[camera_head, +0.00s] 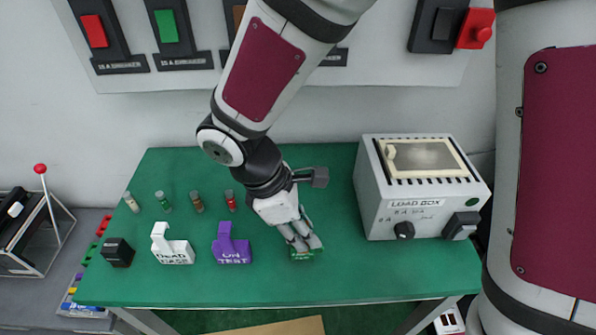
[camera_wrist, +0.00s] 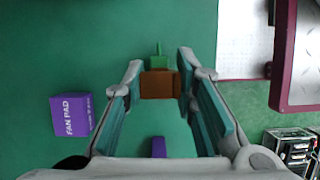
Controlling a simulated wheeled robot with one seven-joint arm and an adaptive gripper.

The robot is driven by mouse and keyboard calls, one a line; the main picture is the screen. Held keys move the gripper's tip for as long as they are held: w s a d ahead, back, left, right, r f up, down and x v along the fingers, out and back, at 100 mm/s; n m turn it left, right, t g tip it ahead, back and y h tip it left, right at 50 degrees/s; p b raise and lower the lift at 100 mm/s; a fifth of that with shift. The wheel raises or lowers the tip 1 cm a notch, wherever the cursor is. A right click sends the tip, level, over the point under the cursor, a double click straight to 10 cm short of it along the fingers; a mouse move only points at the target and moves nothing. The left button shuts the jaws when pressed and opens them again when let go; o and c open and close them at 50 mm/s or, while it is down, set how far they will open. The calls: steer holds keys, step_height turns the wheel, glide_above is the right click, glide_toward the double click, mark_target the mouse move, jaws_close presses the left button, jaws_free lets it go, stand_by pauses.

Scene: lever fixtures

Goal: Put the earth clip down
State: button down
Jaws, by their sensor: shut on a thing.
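The earth clip seems to be the small piece between my fingertips, a brown block (camera_wrist: 159,85) with a green part (camera_wrist: 157,60) beyond it in the wrist view. My gripper (camera_wrist: 159,86) is shut on it, one finger on each side. In the head view my gripper (camera_head: 302,250) points down over the green table (camera_head: 330,285), right of the purple tag. Only a small green bit of the clip shows at the fingertips there. I cannot tell whether the clip touches the table.
A purple ON TEST tag (camera_head: 231,245), a white DEAD tag (camera_head: 172,246) and a black block (camera_head: 117,252) stand left of my gripper. Several small fuses (camera_head: 197,202) stand behind them. The grey load box (camera_head: 415,195) is at the right. The table front is clear.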

steer(key=shift+f, duration=0.25)
steer(key=shift+f, duration=0.1)
steer(key=c, duration=1.3)
jaws_free()
steer(key=v, duration=1.2)
steer(key=s+d+r+m+t+y, duration=0.2)
steer(key=s+d+r+m, duration=0.2)
steer(key=d+m, duration=0.4)
steer(key=s+d+r+m+t+y, duration=0.2)
steer(key=s+d+r+m, duration=0.2)
steer(key=d+m, duration=0.5)
steer(key=shift+s+d+r+m+t+y+p, duration=0.3)
steer(key=shift+s+d, duration=0.4)
steer(key=shift+d, duration=1.1)
